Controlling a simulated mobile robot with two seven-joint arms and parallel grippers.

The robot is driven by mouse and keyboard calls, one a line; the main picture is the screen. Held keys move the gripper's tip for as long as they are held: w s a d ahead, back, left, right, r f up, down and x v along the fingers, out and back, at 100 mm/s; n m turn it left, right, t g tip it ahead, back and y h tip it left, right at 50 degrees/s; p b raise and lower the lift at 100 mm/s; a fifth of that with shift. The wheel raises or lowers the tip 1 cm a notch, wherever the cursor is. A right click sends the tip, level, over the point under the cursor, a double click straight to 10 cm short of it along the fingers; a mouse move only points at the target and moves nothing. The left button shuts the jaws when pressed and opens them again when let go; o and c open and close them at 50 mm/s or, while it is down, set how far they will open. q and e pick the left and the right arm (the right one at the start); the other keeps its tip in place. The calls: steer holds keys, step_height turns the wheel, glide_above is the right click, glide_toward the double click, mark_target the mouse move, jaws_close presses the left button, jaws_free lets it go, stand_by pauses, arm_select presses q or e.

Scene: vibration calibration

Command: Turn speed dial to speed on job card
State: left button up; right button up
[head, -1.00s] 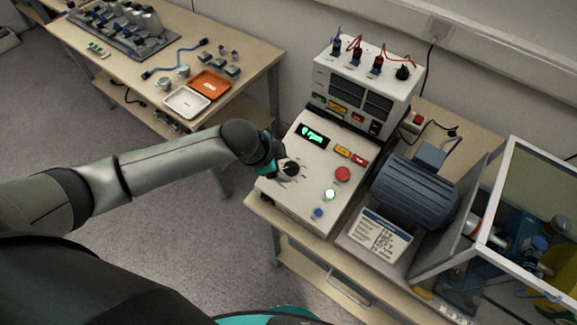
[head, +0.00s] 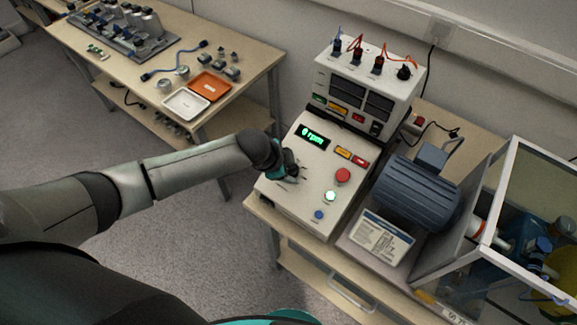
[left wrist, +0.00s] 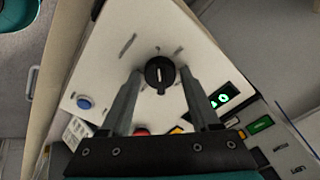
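The black speed dial (left wrist: 160,73) with a white pointer mark sits on the sloped white control panel (head: 300,205). My left gripper (left wrist: 161,79) is over the panel, open, with one finger on each side of the dial. Narrow gaps show between the fingers and the dial; I cannot tell whether either touches. In the head view my left gripper (head: 287,170) largely hides the dial. The green display (head: 314,136) reads "0 rpm". The job card (head: 381,237) lies right of the panel, its text too small to read. My right gripper is not in view.
A blue motor (head: 415,190) and clear guard box stand to the right. A side table (head: 250,62) with trays stands at the back left.

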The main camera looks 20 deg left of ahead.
arm_select(q)
jaws_close()
